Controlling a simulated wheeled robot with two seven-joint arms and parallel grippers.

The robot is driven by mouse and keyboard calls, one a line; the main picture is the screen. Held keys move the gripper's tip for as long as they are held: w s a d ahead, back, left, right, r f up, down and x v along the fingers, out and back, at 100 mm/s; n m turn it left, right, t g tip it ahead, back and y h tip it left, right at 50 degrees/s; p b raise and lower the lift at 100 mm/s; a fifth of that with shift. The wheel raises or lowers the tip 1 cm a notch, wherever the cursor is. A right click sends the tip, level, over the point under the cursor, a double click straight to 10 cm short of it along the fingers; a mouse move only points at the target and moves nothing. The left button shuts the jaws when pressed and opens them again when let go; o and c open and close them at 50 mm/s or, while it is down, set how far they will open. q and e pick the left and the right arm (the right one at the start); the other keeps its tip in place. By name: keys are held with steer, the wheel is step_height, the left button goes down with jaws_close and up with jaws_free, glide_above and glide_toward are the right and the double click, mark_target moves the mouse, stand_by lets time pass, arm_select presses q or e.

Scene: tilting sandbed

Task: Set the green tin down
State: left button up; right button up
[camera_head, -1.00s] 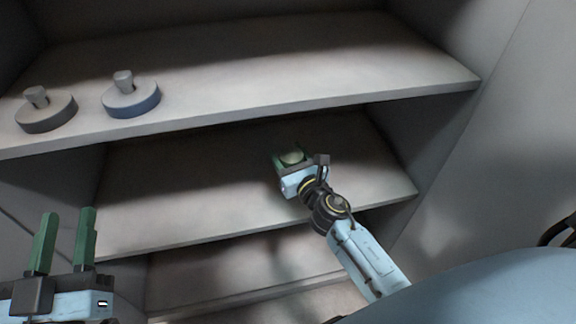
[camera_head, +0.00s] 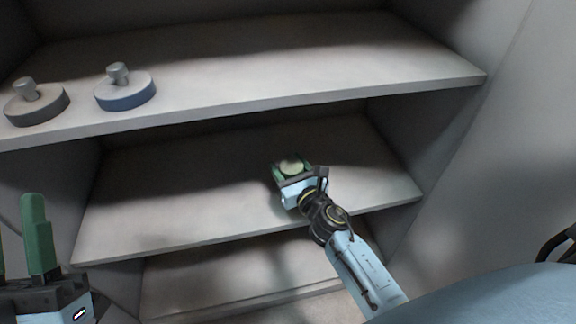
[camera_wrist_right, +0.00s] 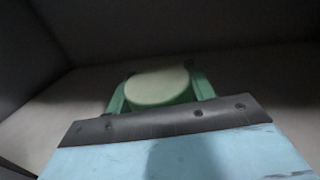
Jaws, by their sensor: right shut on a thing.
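The green tin (camera_head: 292,168), with a pale round top, is between the fingers of my right gripper (camera_head: 291,165) over the middle shelf (camera_head: 170,200). In the right wrist view the tin (camera_wrist_right: 158,87) stands between the two green fingers, pale top visible. My right gripper is shut on it. The tin's lower part is hidden, so I cannot tell whether it touches the shelf. My left gripper (camera_head: 17,212) is at the lower left edge, partly cut off, its fingers apart with nothing between them.
A grey round weight-like object (camera_head: 37,104) and a blue one (camera_head: 125,92), each with a knob, stand on the upper shelf (camera_head: 280,70) at the left. The middle shelf is bare around the tin. A side wall (camera_head: 460,150) bounds the right. A lower shelf (camera_head: 230,275) is below.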

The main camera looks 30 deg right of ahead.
steer(key=o, duration=1.2)
steer(key=shift+r, duration=0.15)
steer(key=s, duration=1.2)
steer(key=s+a+r+m+t+y, duration=0.2)
steer(key=a+r+m, duration=0.1)
steer(key=r+m, duration=0.6)
steer(key=s+a+r+m+t+y, duration=0.2)
steer(key=s+a+r+m, duration=0.1)
steer(key=r+m, duration=0.6)
steer(key=s+a+r+m+t+y, duration=0.2)
steer(key=r+m, duration=0.8)
steer(key=m, duration=0.5)
steer(key=shift+s+a+t+y, duration=0.25)
steer(key=shift+a+t+y, duration=0.35)
steer(key=shift+a, duration=0.55)
